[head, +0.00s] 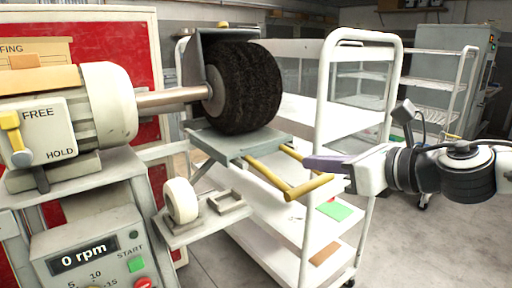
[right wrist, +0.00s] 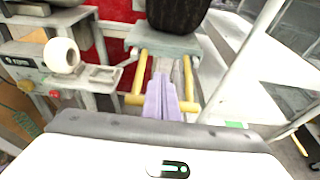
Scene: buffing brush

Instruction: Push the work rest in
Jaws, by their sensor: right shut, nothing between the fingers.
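The work rest (head: 232,142) is a grey-green plate below the black brush wheel (head: 247,88), with a yellow U-shaped handle (head: 308,187) sticking out to the right. My right gripper (head: 312,162) is shut and empty, its purple fingers at the far side of the handle in the head view. In the right wrist view the fingers (right wrist: 163,90) point toward the plate (right wrist: 165,43), between the two yellow rods (right wrist: 138,75) and over the crossbar. I cannot tell whether they touch the handle. My left gripper is not in view.
A motor housing (head: 108,103) with a FREE/HOLD lever and a control box (head: 95,255) reading 0 rpm stand at left. A small shelf (head: 200,232) holds a white wheel (head: 181,200) and an open tray. A white shelf cart (head: 385,70) stands close behind my right gripper.

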